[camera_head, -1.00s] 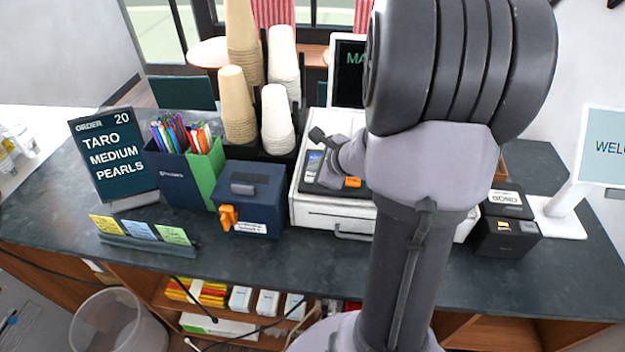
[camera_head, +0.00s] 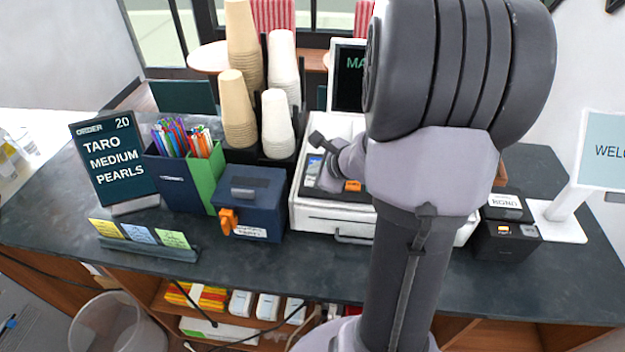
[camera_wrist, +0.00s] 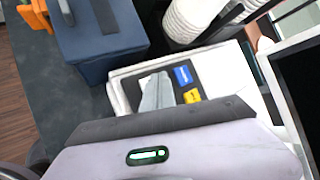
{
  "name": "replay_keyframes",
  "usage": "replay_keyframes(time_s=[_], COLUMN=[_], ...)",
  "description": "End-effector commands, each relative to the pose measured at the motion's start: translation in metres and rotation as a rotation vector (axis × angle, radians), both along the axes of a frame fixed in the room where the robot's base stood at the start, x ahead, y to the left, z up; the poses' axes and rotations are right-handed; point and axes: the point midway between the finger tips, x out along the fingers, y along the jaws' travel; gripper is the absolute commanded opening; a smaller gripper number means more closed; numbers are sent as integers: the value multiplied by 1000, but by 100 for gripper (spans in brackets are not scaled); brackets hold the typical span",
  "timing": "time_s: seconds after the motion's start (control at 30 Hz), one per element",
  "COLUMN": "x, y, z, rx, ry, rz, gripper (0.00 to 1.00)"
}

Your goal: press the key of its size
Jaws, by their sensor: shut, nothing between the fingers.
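The order sign (camera_head: 113,165) at the left of the counter reads "ORDER 20, TARO, MEDIUM, PEARLS". The white machine (camera_head: 335,221) at mid counter has a dark key panel on top. On that panel a blue key (camera_wrist: 183,75) and a yellow-orange key (camera_wrist: 191,96) show in the wrist view; the orange key (camera_head: 352,186) also shows in the head view. Any size marks are too small to read. My gripper (camera_wrist: 158,84) is shut and empty, over the panel left of these keys. It hides part of the panel, and I cannot tell whether it touches.
A blue box (camera_head: 249,205) with an orange latch stands left of the machine. Cup stacks (camera_head: 277,125) rise behind. A small black box (camera_head: 507,242) and the welcome screen (camera_head: 604,150) are at the right. Three coloured cards (camera_head: 140,234) stand near the front edge.

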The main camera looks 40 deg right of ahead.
Motion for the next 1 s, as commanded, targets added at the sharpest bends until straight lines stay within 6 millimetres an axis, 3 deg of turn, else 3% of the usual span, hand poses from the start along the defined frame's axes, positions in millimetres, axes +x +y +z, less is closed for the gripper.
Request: replay_keyframes(time_s=[1.0], x=[0], y=[0], z=[-8], rx=[0], ry=[0], rz=[0], gripper=[0])
